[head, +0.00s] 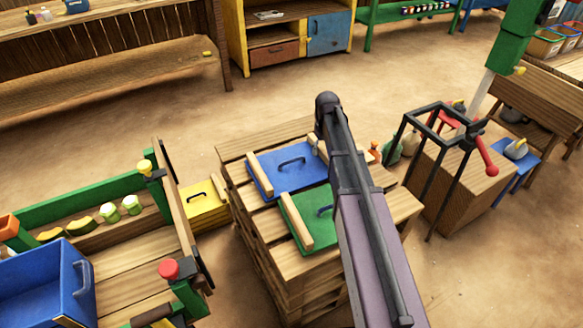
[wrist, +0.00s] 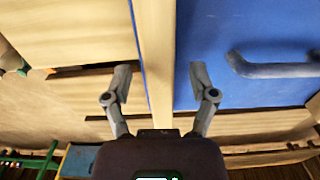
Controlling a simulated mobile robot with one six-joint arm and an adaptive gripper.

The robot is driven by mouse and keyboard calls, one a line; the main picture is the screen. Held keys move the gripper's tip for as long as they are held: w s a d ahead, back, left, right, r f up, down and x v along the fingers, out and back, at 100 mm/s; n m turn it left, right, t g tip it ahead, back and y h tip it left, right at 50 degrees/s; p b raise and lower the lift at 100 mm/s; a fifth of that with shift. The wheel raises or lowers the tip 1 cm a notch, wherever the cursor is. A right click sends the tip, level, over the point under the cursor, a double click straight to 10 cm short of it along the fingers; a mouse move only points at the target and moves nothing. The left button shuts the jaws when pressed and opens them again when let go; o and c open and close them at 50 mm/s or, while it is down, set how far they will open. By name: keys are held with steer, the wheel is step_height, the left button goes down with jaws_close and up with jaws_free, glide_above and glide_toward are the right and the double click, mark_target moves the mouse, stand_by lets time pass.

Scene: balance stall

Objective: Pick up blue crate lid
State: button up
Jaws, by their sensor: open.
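The blue crate lid (head: 272,180) lies flat on a stack of wooden pallets, with a dark handle on top and pale wooden battens at its edges. In the wrist view, its blue panel (wrist: 235,25) and handle (wrist: 270,68) fill the right side. My gripper (wrist: 160,78) is open, with one finger on each side of a pale batten (wrist: 155,50). The right finger is over the blue panel and the left one over the pallet boards. Contact cannot be told. In the head view my arm hides the gripper and part of the lid's right side.
A green lid (head: 297,222) lies close in front of the blue lid on the pallets (head: 262,250). A yellow crate (head: 203,218) stands left of the stack. A black frame with a red handle (head: 484,155) and small bottles are to the right. Open sandy floor lies behind.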

stand_by(0.3)
jaws_close()
steer(key=shift+r, duration=0.2)
step_height(320, 180, up, 10)
steer(key=p, duration=1)
steer(key=shift+f, duration=0.2)
steer(key=shift+r, duration=0.1)
stand_by(0.6)
step_height(320, 180, up, 36)
steer(key=p, duration=3.6)
